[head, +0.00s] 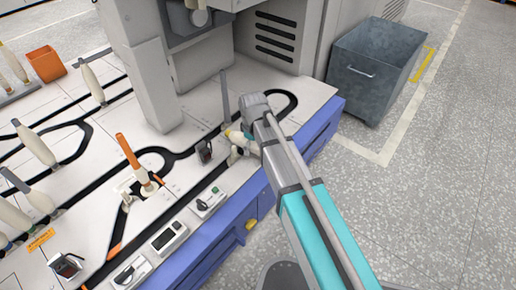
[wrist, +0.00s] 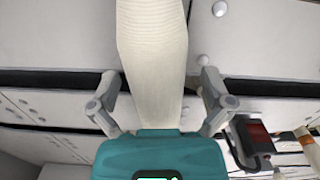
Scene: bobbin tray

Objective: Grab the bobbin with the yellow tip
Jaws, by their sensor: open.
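A cream bobbin (wrist: 152,60) stands out in the wrist view, running from the top edge down to the teal palm of my gripper. My gripper (wrist: 160,88) is open, with one grey finger on each side of it and a gap visible at both sides. No yellow tip shows in the wrist view. In the head view my gripper (head: 240,143) is low over the right part of the white machine top. A small yellowish patch (head: 228,133) shows beside it, with the cream bobbin mostly hidden behind my arm.
A grey upright post (head: 224,97) and a small dark device (head: 205,151) stand close to my gripper. A bobbin with an orange tube (head: 130,152) and several cream bobbins (head: 36,146) are to the left. The tall machine housing (head: 140,70) rises behind. A metal bin (head: 375,70) stands on the floor.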

